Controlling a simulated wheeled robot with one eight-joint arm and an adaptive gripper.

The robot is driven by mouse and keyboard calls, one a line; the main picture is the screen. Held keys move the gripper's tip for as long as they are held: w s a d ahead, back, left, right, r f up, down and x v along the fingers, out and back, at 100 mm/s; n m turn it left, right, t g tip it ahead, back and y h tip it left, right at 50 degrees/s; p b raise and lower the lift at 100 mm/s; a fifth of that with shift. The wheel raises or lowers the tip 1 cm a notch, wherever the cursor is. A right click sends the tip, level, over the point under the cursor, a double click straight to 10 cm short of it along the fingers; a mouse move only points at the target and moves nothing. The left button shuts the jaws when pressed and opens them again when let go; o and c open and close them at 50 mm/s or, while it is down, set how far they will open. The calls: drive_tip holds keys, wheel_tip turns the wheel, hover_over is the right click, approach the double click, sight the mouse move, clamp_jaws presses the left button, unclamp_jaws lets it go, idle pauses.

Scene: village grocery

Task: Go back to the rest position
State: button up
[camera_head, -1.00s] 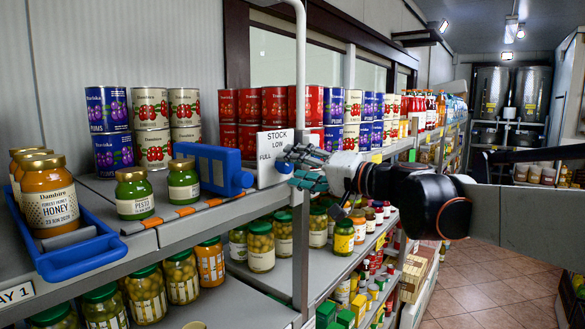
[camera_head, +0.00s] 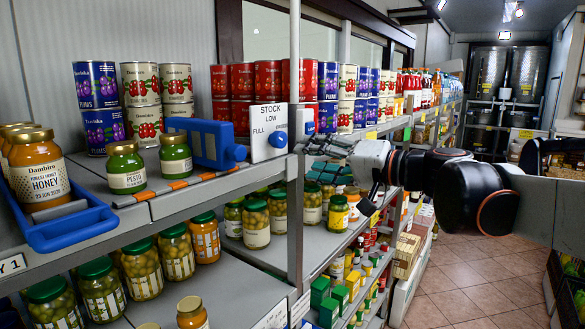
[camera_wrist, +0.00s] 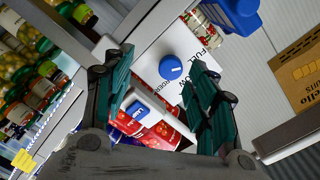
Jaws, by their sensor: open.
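My gripper (camera_head: 335,159) is open and empty in the head view, in front of the shelf edge and to the right of the stock sign. In the wrist view my gripper (camera_wrist: 165,95) shows its two teal fingers spread apart. Between and beyond them is the white stock sign (camera_head: 268,142) with its blue round knob (camera_wrist: 170,67). In the head view the gripper is apart from the sign and its knob (camera_head: 278,139).
A blue tray (camera_head: 75,232) holds honey jars (camera_head: 38,170) at the left. Two pesto jars (camera_head: 125,167) stand beside it. A white post (camera_head: 295,120) stands close to my gripper. Cans line the upper shelf, jars the lower. The tiled aisle floor (camera_head: 470,280) is clear.

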drive_tip(key=s+f+g+h+b, duration=0.1)
drive_tip(key=s+f+b, duration=0.1)
drive_tip(key=f, duration=0.4)
drive_tip(key=s+a+f+h+b, duration=0.1)
drive_tip(key=s+f+b, duration=0.15)
drive_tip(key=f, duration=0.25)
drive_tip(key=s+f+g+h+b, duration=0.1)
drive_tip(key=s+f+b, duration=0.1)
drive_tip(key=f, duration=0.4)
drive_tip(key=s+d+f+h+b, duration=0.3)
drive_tip(key=s+f+b, duration=0.3)
drive_tip(key=f, duration=0.7)
drive_tip(key=s+d+f+g+h+b, duration=0.1)
drive_tip(key=s+d+f+h+b, duration=0.3)
drive_tip(key=f, duration=0.9)
drive_tip(key=s+d+f+n+h+b, duration=0.1)
drive_tip(key=s+d+f+h+b, duration=0.2)
drive_tip(key=s+d+f+b, duration=0.4)
wheel_tip(320, 180, down, 6)
drive_tip(key=s+b, duration=0.1)
drive_tip(key=b, duration=0.1)
drive_tip(key=shift+s+d+f+h+b, duration=0.15)
drive_tip(key=shift+s+f+h+b, duration=0.1)
drive_tip(key=shift+s+h+b, duration=0.1)
